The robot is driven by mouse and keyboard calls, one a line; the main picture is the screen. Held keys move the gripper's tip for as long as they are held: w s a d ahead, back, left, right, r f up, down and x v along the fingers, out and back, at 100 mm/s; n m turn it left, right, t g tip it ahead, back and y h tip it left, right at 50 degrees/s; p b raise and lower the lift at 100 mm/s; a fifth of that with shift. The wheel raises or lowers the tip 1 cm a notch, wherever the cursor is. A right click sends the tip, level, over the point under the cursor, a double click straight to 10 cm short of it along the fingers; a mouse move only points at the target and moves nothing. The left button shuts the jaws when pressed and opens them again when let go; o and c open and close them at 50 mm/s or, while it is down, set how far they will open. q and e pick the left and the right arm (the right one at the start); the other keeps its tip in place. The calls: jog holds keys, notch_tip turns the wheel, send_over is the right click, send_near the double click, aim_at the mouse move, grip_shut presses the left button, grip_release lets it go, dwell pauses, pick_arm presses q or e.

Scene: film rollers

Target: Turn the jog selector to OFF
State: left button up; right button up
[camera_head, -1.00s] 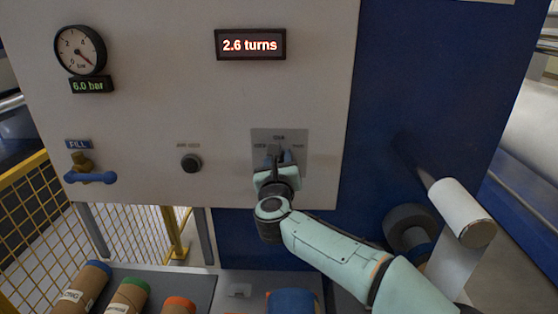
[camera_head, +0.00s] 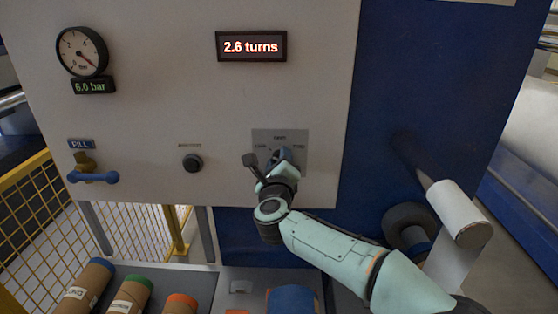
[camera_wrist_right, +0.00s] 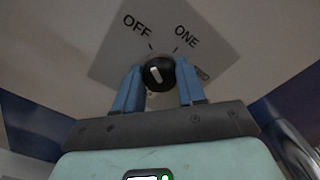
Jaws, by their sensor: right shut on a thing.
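The jog selector is a round black knob (camera_wrist_right: 158,74) with a white mark on a grey plate (camera_head: 296,140). In the right wrist view the plate looks tilted, with OFF at upper left and ONE at upper right. The white mark leans up and left, toward the OFF side. My right gripper (camera_wrist_right: 158,92) has its two blue fingers on either side of the knob, shut on it. In the head view the right gripper (camera_head: 274,160) hides most of the knob. My left gripper is not in view.
Left on the panel are a gauge (camera_head: 82,51), a blue-handled FILL valve (camera_head: 93,177) and a black button (camera_head: 192,163). A display (camera_head: 251,46) reads 2.6 turns. A white roller (camera_head: 459,212) sticks out at right. Rolls (camera_head: 130,297) lie below.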

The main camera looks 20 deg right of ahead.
dwell(0.3)
jog(key=o, duration=1.1)
jog(key=shift+c, duration=0.2)
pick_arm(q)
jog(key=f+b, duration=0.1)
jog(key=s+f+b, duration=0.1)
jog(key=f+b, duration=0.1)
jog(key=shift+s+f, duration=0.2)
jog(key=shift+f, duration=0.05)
pick_arm(e)
jog(key=v, duration=1.3)
jog(key=shift+s, duration=0.2)
jog(key=shift+a, duration=0.15)
